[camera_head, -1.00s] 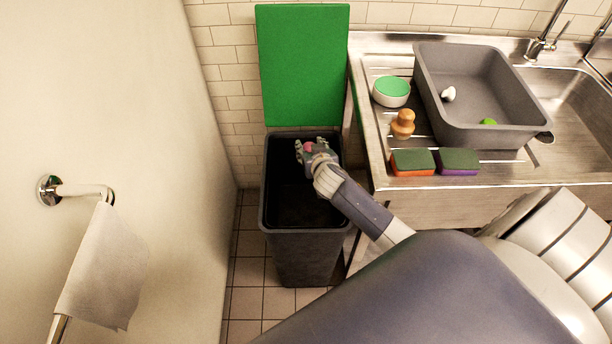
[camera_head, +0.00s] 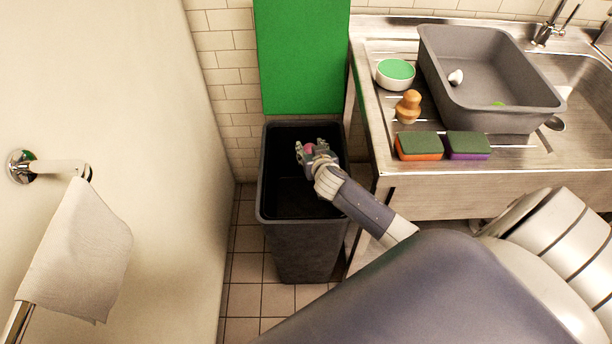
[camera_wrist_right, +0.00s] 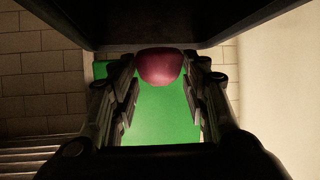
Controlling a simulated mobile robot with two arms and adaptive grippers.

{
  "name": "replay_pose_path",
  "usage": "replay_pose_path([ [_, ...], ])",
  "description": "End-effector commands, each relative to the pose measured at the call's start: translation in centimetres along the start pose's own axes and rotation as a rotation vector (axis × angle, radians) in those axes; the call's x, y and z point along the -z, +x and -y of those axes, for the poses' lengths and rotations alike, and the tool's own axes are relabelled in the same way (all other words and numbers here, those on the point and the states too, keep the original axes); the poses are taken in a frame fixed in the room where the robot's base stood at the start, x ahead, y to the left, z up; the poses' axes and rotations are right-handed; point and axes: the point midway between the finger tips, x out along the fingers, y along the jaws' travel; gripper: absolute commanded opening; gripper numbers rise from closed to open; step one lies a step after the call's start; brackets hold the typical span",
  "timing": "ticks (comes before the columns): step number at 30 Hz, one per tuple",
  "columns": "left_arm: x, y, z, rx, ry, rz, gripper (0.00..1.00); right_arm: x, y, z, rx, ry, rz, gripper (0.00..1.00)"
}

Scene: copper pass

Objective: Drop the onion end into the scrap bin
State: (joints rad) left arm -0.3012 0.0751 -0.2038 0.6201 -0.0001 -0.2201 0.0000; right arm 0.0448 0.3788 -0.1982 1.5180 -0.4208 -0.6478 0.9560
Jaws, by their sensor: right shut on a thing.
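The onion end is a small reddish-purple piece (camera_head: 309,148) between the fingers of my right gripper (camera_head: 307,150). In the right wrist view the onion end (camera_wrist_right: 160,66) sits at the fingertips, with a finger on each side. My right gripper is shut on it. The scrap bin (camera_head: 300,238) is a tall dark grey bin with its green lid (camera_head: 302,60) standing open against the wall. My right gripper is over the bin's opening, near its middle; its exact height against the rim is hard to tell. My left gripper is not in view.
A steel sink unit (camera_head: 470,192) stands right of the bin. On it are a grey basin (camera_head: 500,115), a green-topped white pot (camera_head: 395,73), a wooden-handled brush (camera_head: 408,106) and two sponges (camera_head: 418,147). A wall rail with a white towel (camera_head: 80,250) is at the left.

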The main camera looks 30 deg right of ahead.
Motion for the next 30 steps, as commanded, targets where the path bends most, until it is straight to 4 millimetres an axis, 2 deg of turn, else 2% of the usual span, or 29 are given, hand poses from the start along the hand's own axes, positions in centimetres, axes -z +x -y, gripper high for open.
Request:
replay_pose_path([
  [1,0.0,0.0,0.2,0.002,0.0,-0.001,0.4,0.1,0.0,0.0,0.0,0.0,0.0,0.45],
  [4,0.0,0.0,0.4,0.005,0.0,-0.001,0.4,0.1,0.0,0.0,0.0,0.0,0.0,0.66],
  [17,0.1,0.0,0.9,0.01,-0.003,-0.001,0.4,0.0,-0.4,0.1,0.001,0.001,0.0,0.66],
  [23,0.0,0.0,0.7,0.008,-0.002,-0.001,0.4,-0.1,-2.6,0.1,0.002,0.0,0.001,0.66],
  [30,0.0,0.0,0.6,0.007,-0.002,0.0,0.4,-0.1,-6.8,0.1,0.002,0.002,0.001,0.66],
])
